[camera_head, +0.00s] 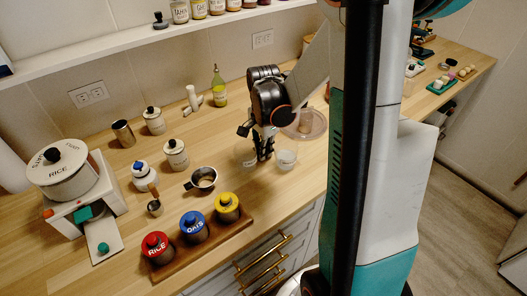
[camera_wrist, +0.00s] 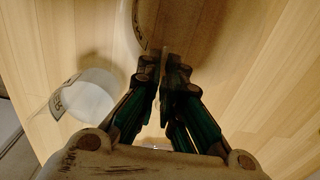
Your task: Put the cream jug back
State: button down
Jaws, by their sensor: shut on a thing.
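My gripper (camera_head: 264,157) points down over the counter, with its fingers close together. A pale jug (camera_head: 244,156), which I take as the cream jug, is against the fingers on their left. In the wrist view, the fingers (camera_wrist: 165,62) are closed at the near edge of this jug (camera_wrist: 143,28), which runs out of the top of the picture. The exact grip point is hidden, and its label cannot be read. Whether its base touches the counter is unclear.
A wooden tray (camera_head: 222,232) holds red, blue and yellow lidded jars at the front edge. White canisters (camera_head: 175,154), an oil bottle (camera_head: 219,86) and a round clear dish (camera_head: 306,124) stand behind.

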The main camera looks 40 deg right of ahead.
jog(key=shift+f, duration=0.2)
jog(key=c, duration=1.8)
grip_release()
jog(key=shift+r, duration=0.1)
jog(key=shift+o, duration=0.2)
notch_tip(320, 180, up, 12)
jog(key=p, duration=0.4)
jog(key=shift+r, duration=0.15)
